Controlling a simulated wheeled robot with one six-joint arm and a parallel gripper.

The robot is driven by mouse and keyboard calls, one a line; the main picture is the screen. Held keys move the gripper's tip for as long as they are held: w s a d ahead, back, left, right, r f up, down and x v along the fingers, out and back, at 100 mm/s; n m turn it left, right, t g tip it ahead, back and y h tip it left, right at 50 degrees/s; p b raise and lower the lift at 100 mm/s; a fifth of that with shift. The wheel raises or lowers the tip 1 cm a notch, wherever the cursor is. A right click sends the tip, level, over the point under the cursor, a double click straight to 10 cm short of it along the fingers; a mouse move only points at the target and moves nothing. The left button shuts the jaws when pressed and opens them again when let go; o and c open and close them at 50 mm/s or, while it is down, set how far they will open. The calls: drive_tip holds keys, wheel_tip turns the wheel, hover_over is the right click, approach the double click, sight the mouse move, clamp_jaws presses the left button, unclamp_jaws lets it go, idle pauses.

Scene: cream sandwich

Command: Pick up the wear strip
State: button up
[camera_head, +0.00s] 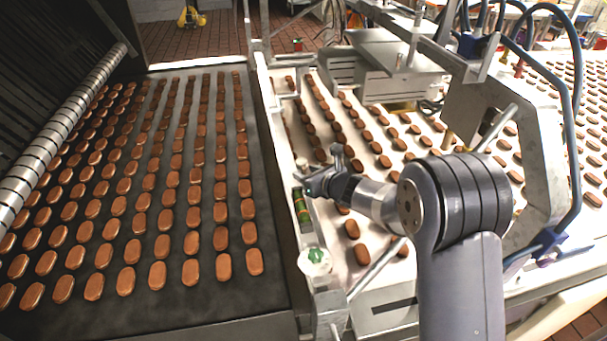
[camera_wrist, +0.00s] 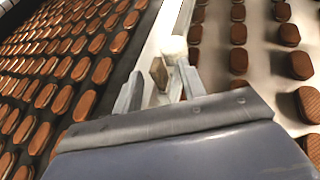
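My gripper (camera_head: 312,183) hangs over the narrow pale rail between the two conveyors. It also shows in the wrist view (camera_wrist: 158,92), where its two grey fingers stand apart. A small brownish upright piece (camera_wrist: 158,73) shows between and just beyond the fingers; I cannot tell whether it touches them. A pale rounded piece (camera_wrist: 173,48) stands just behind it. I cannot tell for sure which piece is the wear strip. In the head view a short green and brown piece (camera_head: 302,207) lies on the rail just below the gripper.
A dark conveyor (camera_head: 100,318) with rows of brown biscuits lies left. A white conveyor (camera_head: 335,225) with more biscuits lies right. A white round cap with a green mark (camera_head: 315,262) stands at the rail's near end. Metal machine housings (camera_head: 395,60) stand behind and right of my arm.

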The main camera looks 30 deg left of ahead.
clamp_jaws()
idle(0.3)
idle(0.3)
